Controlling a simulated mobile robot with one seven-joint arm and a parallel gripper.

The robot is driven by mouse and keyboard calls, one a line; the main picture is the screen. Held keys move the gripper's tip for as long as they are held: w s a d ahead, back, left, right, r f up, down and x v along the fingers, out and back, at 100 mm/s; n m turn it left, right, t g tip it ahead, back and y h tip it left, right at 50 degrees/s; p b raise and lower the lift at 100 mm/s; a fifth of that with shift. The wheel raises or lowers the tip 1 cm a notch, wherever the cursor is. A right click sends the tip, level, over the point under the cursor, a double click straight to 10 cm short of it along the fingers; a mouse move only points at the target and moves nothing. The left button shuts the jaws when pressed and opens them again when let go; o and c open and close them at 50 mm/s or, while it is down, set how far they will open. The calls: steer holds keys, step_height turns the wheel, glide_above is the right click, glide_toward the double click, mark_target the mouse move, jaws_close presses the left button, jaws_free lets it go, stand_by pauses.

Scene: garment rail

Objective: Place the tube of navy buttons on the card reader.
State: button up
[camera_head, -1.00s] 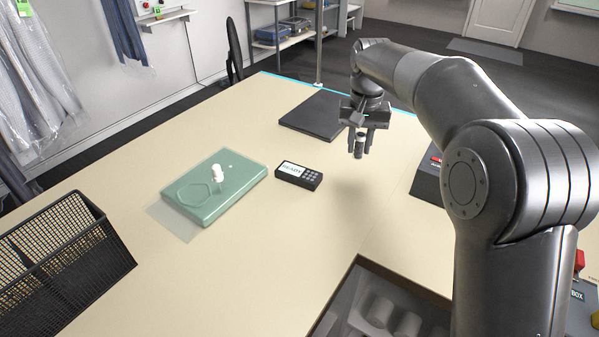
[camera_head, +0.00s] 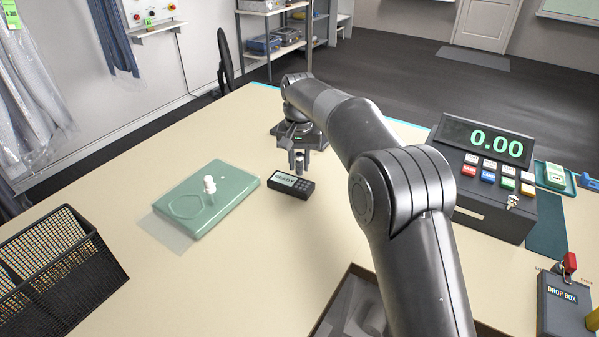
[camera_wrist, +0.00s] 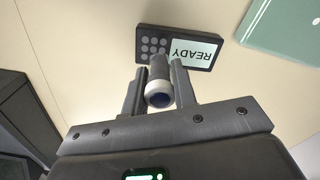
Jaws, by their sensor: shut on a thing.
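My gripper (camera_head: 299,160) is shut on the tube of navy buttons (camera_head: 299,166), a small dark cylinder held upright. In the wrist view the tube (camera_wrist: 159,82) sits between the two fingers of my gripper (camera_wrist: 160,90), with a pale ring and a dark blue end towards the camera. The card reader (camera_head: 291,184) is a small black slab with a lit READY screen and round keys. It lies on the counter just below the gripper in the head view. In the wrist view the card reader (camera_wrist: 179,46) is beyond the tube. I cannot tell whether they touch.
A black mesh basket (camera_head: 62,262) stands at the left front. A cash register (camera_head: 490,180) showing 0.00 and a drop box (camera_head: 563,306) stand on the right.

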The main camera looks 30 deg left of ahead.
mark_target(299, 172)
steer(key=shift+f, duration=1.85)
steer(key=shift+f, duration=0.1)
steer(key=o, duration=1)
step_height(299, 172, up, 12)
steer(key=shift+r, duration=0.1)
steer(key=shift+d, duration=0.15)
